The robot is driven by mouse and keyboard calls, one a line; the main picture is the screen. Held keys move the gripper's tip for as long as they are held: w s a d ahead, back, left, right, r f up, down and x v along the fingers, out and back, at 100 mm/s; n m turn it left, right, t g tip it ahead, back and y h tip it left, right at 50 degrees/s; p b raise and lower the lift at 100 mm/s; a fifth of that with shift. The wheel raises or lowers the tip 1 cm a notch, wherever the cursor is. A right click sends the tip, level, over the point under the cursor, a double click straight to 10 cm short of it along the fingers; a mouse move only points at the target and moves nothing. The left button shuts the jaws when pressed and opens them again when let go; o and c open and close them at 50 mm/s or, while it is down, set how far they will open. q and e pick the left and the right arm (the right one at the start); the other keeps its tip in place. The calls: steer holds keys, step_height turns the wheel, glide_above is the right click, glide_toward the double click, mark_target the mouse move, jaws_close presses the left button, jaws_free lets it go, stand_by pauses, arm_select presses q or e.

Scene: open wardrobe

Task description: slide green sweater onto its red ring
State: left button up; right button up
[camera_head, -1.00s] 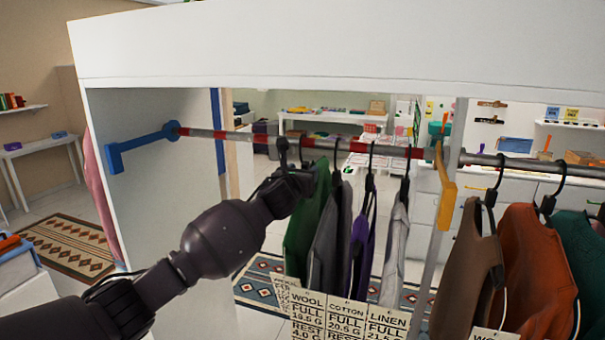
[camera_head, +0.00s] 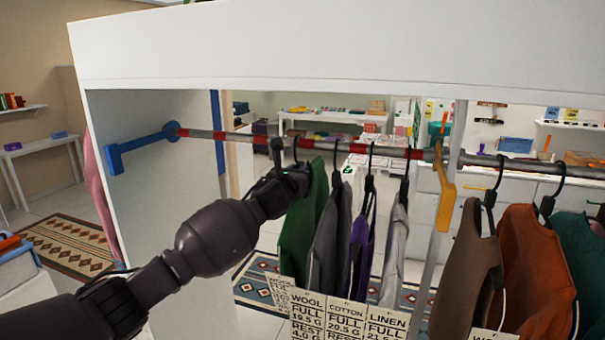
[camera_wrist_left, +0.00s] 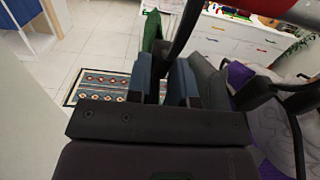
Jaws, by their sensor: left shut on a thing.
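The green sweater (camera_head: 304,222) hangs on a black hanger at the left end of a row on the striped rail (camera_head: 268,139). My left gripper (camera_head: 290,174) is at the top of this hanger, just below the rail, shut on the hanger neck. In the left wrist view its fingers (camera_wrist_left: 163,80) close around the black hanger stem (camera_wrist_left: 182,32), with a strip of green cloth (camera_wrist_left: 152,32) beside it. The rail has several red bands; one red ring (camera_head: 307,143) is just right of the green sweater's hook, another (camera_head: 219,135) is farther left. My right gripper is not in view.
Grey (camera_head: 331,225), purple (camera_head: 361,240) and light grey (camera_head: 396,235) garments hang close on the right, with paper tags below. A blue bracket (camera_head: 143,146) and an orange bracket (camera_head: 444,190) hold the rail. The rail left of the green sweater is clear.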

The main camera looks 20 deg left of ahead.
arm_select(q)
steer(key=a, duration=2.2)
steer(key=shift+w, duration=0.4)
steer(key=o, duration=0.9)
steer(key=shift+s+a+b, duration=0.2)
steer(key=shift+s+b, duration=0.75)
steer(key=shift+s, duration=4.45)
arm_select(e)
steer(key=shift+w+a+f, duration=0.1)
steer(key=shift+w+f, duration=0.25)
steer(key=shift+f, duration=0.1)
